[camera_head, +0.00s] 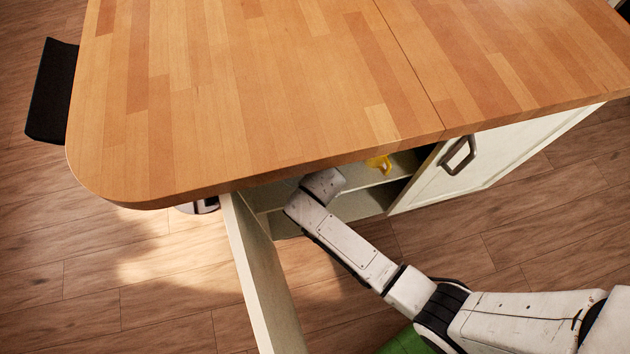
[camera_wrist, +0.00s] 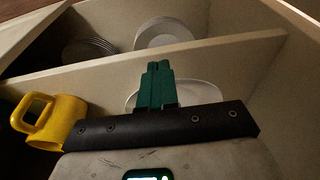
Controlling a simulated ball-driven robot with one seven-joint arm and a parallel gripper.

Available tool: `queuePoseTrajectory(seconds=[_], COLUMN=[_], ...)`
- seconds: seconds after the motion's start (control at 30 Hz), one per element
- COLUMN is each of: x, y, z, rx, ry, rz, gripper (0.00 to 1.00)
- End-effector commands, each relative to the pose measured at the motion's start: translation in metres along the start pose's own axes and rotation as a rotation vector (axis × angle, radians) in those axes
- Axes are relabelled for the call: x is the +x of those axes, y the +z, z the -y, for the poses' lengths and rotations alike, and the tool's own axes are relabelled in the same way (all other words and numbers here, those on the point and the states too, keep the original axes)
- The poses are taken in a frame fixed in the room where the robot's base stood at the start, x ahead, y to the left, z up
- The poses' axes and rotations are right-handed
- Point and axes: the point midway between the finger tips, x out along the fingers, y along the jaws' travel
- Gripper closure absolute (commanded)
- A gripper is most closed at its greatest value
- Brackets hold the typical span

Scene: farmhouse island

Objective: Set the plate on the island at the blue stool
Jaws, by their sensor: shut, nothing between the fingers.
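My gripper (camera_wrist: 157,85) has green fingers, shut together and empty, inside the open cabinet of the island. In the wrist view a white plate or shallow dish (camera_wrist: 205,92) lies just behind the fingers, partly hidden by them; I cannot tell whether they touch it. Beyond a pale divider are a stack of white plates (camera_wrist: 163,32) and another stack (camera_wrist: 88,48) in shadow at the left. In the head view the island (camera_head: 260,80) has a bare wooden top in the part shown. The gripper is hidden there under the counter edge. No blue stool shows.
The open cabinet door (camera_head: 262,275) sticks out left of my arm. A closed door (camera_head: 490,155) is at the right. A black seat (camera_head: 52,90) stands beyond the island's left edge.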

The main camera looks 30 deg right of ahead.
Motion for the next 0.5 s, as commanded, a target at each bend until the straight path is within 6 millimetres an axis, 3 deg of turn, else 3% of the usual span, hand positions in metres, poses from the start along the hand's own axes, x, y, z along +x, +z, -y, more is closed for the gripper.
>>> queuePoseTrajectory(seconds=[0.3,0.5], x=[-0.013,-0.02], y=[0.07,0.097], z=[-0.001,-0.001], rx=[-0.003,0.0], ry=[0.001,0.001], rz=[0.005,0.003], gripper=[1.0,1.0])
